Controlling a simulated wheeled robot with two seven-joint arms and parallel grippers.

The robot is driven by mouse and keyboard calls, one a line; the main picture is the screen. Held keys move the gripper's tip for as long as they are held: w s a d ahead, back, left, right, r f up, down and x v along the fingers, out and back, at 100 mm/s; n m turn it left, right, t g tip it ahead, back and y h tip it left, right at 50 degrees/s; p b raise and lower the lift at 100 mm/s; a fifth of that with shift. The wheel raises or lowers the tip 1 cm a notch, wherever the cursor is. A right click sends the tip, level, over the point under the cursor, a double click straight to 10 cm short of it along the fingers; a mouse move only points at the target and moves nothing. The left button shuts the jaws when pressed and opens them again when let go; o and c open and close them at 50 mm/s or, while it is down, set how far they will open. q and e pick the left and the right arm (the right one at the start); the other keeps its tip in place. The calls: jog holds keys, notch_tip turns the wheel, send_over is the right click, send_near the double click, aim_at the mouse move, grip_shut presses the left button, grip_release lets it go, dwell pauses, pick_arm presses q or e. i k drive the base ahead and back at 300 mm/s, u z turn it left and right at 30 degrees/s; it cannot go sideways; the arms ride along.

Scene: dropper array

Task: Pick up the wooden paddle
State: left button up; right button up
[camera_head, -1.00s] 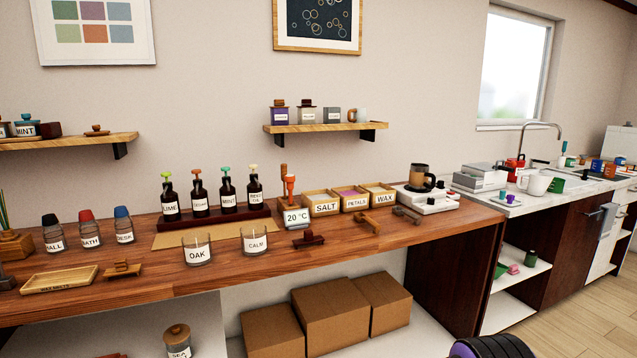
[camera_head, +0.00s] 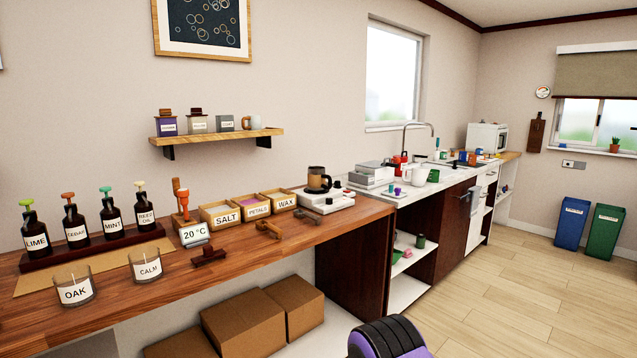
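I cannot tell for sure which thing is the wooden paddle. A small wooden piece (camera_head: 268,229) lies on the wooden bench (camera_head: 285,256) in front of the box labelled PETALS (camera_head: 257,211). A dark brown, paddle-shaped board (camera_head: 537,133) hangs on the far wall, left of the blind. A dark red-brown wooden piece (camera_head: 209,256) lies on the bench in front of the 20 °C display (camera_head: 194,234). Neither of my grippers is in view.
Labelled pump bottles (camera_head: 110,219) and the OAK (camera_head: 75,291) and CALM (camera_head: 146,267) jars stand on the bench's left. Cardboard boxes (camera_head: 245,333) fill the lower shelf. Right floor (camera_head: 520,295) is clear, before blue and green bins (camera_head: 604,232).

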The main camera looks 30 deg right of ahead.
aim_at(175, 181)
jog(key=z, duration=1.6)
jog(key=i, duration=1.2)
jog(key=u, duration=0.75)
